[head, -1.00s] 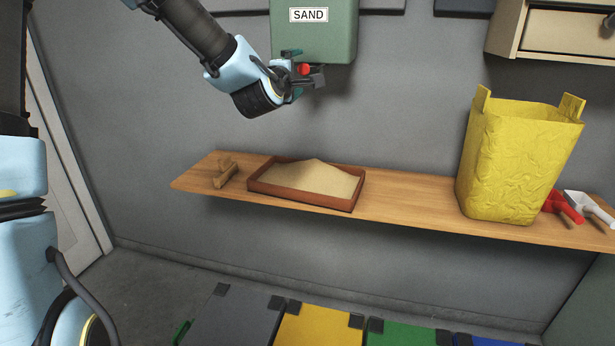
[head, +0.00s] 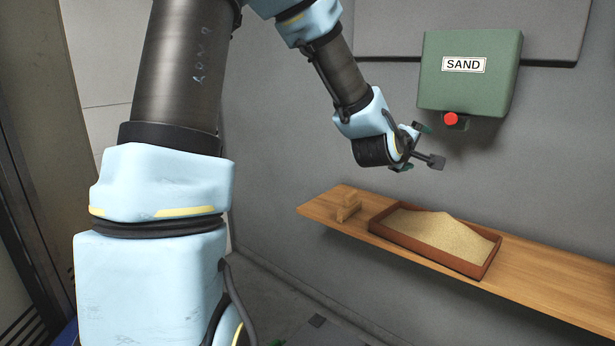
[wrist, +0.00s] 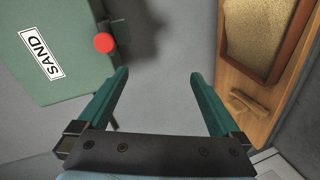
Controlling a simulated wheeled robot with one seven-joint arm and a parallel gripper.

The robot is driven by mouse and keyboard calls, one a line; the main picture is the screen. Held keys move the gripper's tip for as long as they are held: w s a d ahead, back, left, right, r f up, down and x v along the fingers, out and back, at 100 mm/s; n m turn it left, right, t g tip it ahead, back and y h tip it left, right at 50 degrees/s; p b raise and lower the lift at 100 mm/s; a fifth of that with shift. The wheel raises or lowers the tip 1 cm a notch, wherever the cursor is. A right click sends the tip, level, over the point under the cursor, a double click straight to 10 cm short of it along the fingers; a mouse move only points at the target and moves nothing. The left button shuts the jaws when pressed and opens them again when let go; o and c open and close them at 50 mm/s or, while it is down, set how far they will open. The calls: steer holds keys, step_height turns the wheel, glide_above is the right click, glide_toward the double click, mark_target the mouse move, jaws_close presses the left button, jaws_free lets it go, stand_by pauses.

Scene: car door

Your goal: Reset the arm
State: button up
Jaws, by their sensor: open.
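My gripper (head: 432,145) hangs in the air at the end of my arm, to the lower left of the green sand dispenser (head: 470,92) and above the wooden shelf. In the wrist view its two green fingers (wrist: 155,92) are spread wide with nothing between them. The dispenser carries a "SAND" label and has a red button (head: 450,119) at its underside. The button also shows in the wrist view (wrist: 104,43), beyond the left finger and apart from it.
A brown tray of sand (head: 400,239) sits on the wooden shelf (head: 545,290) against the grey wall. A small wooden piece (head: 348,204) lies left of the tray. The air between gripper and shelf is clear.

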steer(key=s+a+f+m+g+y, duration=0.2)
steer(key=a+f+m+y, duration=0.3)
steer(key=a, duration=0.6)
steer(key=s+a+f+g+y, duration=0.2)
steer(key=a+f+g, duration=0.1)
steer(key=a+f, duration=0.55)
steer(key=s+a+m+g+y, duration=0.1)
steer(key=s+a+g, duration=0.1)
steer(key=s+a, duration=0.3)
steer(key=s+a+f+m+g+y, duration=0.1)
steer(key=s+a+g+y, duration=0.1)
steer(key=s+a, duration=0.4)
steer(key=a, duration=0.4)
steer(key=shift+s+a+f+m+g, duration=0.2)
steer(key=shift+s+a+m+g, duration=0.1)
steer(key=shift+a+m, duration=0.1)
